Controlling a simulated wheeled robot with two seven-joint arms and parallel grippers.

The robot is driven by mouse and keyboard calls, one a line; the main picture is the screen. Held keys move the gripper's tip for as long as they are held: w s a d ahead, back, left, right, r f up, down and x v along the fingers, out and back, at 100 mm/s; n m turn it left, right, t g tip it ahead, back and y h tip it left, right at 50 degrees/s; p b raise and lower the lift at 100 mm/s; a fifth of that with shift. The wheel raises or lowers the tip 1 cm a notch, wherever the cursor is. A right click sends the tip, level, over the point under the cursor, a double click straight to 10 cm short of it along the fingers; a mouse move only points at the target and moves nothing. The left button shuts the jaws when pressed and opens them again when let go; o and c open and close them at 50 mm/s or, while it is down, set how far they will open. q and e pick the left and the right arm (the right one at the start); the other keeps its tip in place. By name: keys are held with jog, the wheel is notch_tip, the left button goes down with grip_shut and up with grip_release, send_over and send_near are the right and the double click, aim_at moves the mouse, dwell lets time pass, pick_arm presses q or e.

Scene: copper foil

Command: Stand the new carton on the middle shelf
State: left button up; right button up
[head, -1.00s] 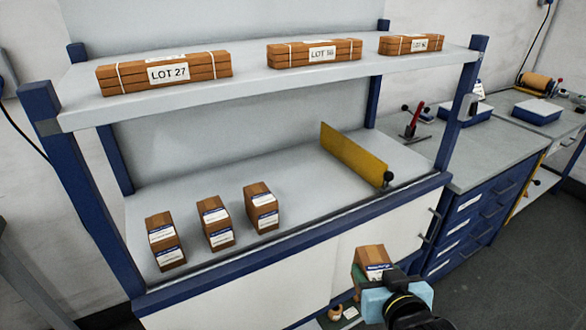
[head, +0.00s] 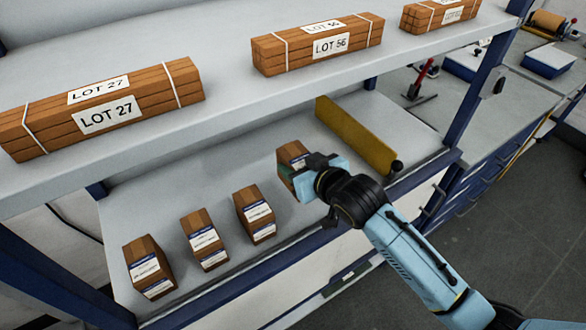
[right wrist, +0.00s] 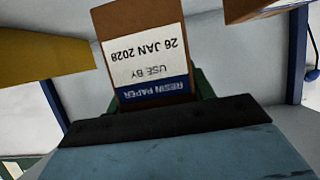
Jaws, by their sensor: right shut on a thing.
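My right gripper (head: 303,178) is shut on the new carton (head: 291,153), a brown box. They are over the middle shelf (head: 225,165), between the row of cartons and the yellow divider. I cannot tell whether the carton's base touches the shelf; the gripper hides its lower part. In the right wrist view the carton (right wrist: 142,52) shows a white and blue label, upside down in the picture, reading "RESIN PAPER, USE BY 26 JAN 2028". Three similar cartons stand to the left: the nearest (head: 255,214), the middle one (head: 204,240) and the leftmost (head: 149,267). My left gripper is not in view.
The yellow divider (head: 355,137) with a dark knob stands just right of the held carton. The upper shelf above bears strapped bundles, LOT 27 (head: 100,107), LOT 56 (head: 318,46) and another (head: 438,14). A blue post (head: 480,85) stands at the right.

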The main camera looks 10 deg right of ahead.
notch_tip(320, 180, down, 2)
jog(key=shift+s+f, duration=0.15)
jog(key=shift+f, duration=2.2)
jog(key=shift+b, duration=0.3)
jog(key=shift+f, duration=0.15)
jog(key=o, duration=1.2)
jog(key=v, duration=1.2)
jog(key=shift+d+p, duration=0.1)
jog(key=shift+p, duration=0.25)
